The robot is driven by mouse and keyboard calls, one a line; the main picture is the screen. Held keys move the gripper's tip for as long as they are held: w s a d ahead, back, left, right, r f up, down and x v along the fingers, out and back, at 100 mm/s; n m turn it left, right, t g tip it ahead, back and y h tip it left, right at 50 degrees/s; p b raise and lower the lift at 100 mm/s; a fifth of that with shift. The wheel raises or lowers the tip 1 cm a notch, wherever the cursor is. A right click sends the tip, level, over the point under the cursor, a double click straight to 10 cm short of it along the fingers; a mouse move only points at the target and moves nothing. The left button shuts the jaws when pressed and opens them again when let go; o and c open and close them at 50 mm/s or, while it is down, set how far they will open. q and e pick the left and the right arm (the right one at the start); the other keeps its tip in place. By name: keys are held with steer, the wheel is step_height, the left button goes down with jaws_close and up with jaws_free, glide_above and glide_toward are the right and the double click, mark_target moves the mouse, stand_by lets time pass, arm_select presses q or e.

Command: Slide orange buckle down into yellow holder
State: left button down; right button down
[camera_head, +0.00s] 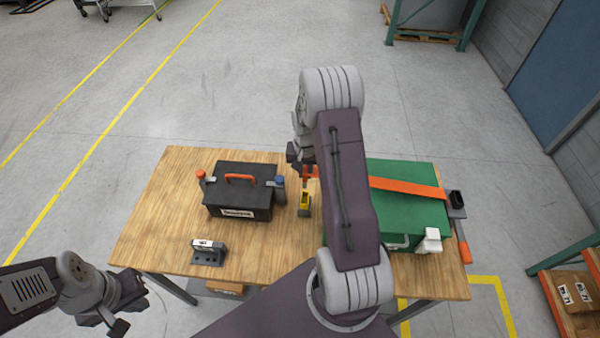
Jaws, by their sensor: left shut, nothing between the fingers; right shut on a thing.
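The orange buckle (311,171) is in my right gripper (303,164), which is shut on it and partly hidden behind my own arm. The yellow holder (305,198) stands on the table between the black toolbox and the green case. In the picture the buckle is just above the holder and seems apart from it; the height between them cannot be told. An orange strap (405,187) lies across the green case (412,215); its left end is hidden by my arm. My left gripper (124,318) is shut and empty, off the table's front left corner.
The black toolbox (240,202) with an orange handle stands left of the holder. The table's left part is clear.

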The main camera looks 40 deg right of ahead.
mark_target(305, 184)
steer(key=shift+f+b, duration=0.6)
steer(key=shift+f, duration=0.2)
steer(key=shift+f+b, duration=2.2)
steer(key=shift+f, duration=0.55)
steer(key=shift+r, duration=0.2)
steer(key=p, duration=0.2)
steer(key=shift+r+p, duration=0.25)
steer(key=shift+p, duration=0.1)
steer(key=shift+f, duration=0.5)
steer(key=shift+f+b, duration=0.1)
steer(key=shift+b, duration=0.25)
steer(key=shift+f+b, duration=1.5)
steer(key=shift+f, duration=0.4)
